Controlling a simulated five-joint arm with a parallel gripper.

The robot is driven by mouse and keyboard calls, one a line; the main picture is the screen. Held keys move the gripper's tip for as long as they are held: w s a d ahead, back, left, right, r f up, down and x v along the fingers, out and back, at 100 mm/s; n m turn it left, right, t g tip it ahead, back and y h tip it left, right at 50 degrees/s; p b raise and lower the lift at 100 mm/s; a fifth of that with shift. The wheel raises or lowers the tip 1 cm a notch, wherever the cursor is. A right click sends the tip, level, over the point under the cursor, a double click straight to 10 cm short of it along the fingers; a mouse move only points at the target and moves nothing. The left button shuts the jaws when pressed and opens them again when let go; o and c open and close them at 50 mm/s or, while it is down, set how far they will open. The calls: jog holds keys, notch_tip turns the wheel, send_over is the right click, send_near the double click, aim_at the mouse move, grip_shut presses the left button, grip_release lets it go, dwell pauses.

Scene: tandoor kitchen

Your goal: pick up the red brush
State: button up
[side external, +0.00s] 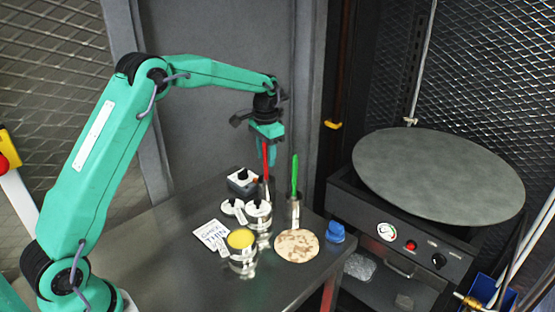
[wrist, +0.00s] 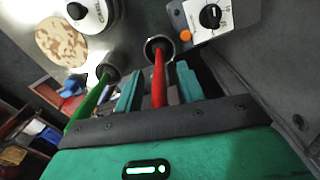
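The red brush (side external: 265,158) stands upright in a metal cup, with its lower end hidden inside. In the wrist view the red brush (wrist: 159,82) rises out of the cup (wrist: 158,46) and its handle lies between my two fingers. My gripper (side external: 269,148) points down around the upper part of the handle. In the wrist view my gripper (wrist: 159,88) looks open, with narrow gaps seeming to show on either side of the handle.
A green-handled brush (side external: 295,176) stands in another metal cup close to the right. A control box (side external: 242,182), lidded tins (side external: 257,212), a yellow-filled tin (side external: 241,239), flatbread (side external: 297,246) and a blue item (side external: 335,232) share the table. A round griddle (side external: 440,175) stands right.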

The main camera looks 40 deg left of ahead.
grip_shut()
jog(key=shift+r, duration=0.2)
notch_tip(320, 180, up, 10)
jog(key=shift+f, duration=0.15)
dwell(0.6)
dwell(0.5)
